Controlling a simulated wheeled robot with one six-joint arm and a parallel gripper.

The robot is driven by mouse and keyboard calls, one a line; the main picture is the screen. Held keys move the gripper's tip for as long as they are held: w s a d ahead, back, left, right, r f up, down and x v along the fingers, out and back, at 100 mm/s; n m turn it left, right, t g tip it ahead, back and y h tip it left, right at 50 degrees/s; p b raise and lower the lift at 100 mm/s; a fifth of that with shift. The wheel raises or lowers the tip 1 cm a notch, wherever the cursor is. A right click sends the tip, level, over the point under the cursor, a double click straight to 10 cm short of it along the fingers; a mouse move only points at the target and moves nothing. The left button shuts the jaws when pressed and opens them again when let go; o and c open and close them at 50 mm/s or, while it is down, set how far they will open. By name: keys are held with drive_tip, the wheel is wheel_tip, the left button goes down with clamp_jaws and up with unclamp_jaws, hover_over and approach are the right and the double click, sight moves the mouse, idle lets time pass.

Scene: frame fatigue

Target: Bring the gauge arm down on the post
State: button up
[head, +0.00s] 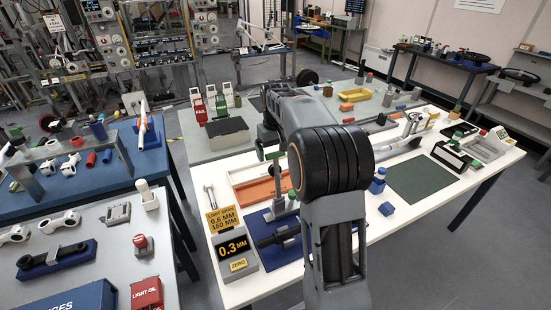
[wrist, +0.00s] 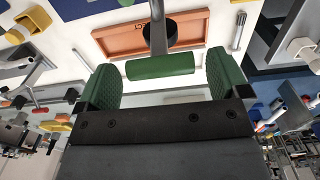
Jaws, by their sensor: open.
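The gauge arm shows in the wrist view as a grey bar with a green cylindrical grip (wrist: 160,67). The grip lies crosswise between the two green-padded fingers of my gripper (wrist: 163,75). The fingers are open, with a small gap visible at each end of the grip. In the head view, my own arm hides most of the gripper and part of the gauge arm. The gauge's display (head: 234,246) reads 0.3 MM and stands at the table's front left. A black link lies on a blue base (head: 280,250) beside it. I cannot make out the post clearly.
An orange tray (wrist: 115,41) lies beyond the grip in the wrist view. A yellow sign (head: 222,219) stands above the display. A blue bench (head: 75,185) stands left across a gap.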

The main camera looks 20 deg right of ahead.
sight(276, 158)
drive_tip(key=shift+f, duration=1.55)
drive_tip(key=c, duration=1.3)
drive_tip(key=shift+f+b, duration=0.1)
drive_tip(key=shift+b, duration=0.2)
